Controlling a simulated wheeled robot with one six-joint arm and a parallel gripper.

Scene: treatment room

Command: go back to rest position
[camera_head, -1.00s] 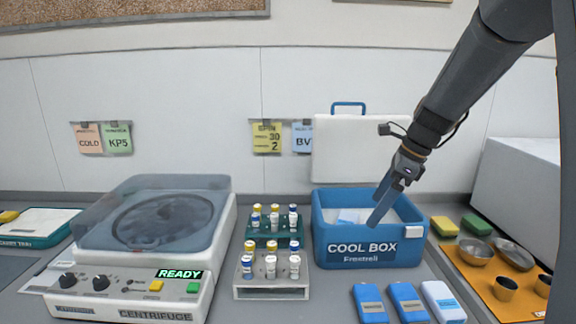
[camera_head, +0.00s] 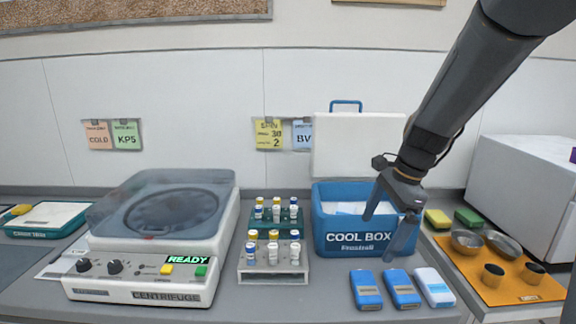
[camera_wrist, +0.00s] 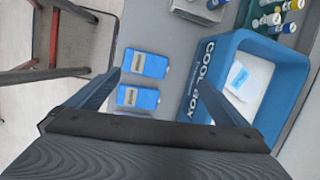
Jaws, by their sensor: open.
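My gripper (camera_head: 388,222) is open and empty. In the head view its fingers hang in front of the right part of the blue cool box (camera_head: 342,249), which stands with its white lid (camera_head: 350,150) raised behind it. White packs show inside the box. In the wrist view the gripper (camera_wrist: 158,95) has its fingers spread wide, one beside the cool box (camera_wrist: 193,75) and one near two blue packs. Nothing is between the fingers.
Two blue packs (camera_head: 366,290) and a white-topped pack (camera_head: 434,287) lie in front of the box. Vial racks (camera_head: 273,276) and a centrifuge (camera_head: 140,285) stand left. An orange tray (camera_head: 505,288) with metal bowls lies right. A chair-like frame (camera_wrist: 60,60) shows beyond the counter.

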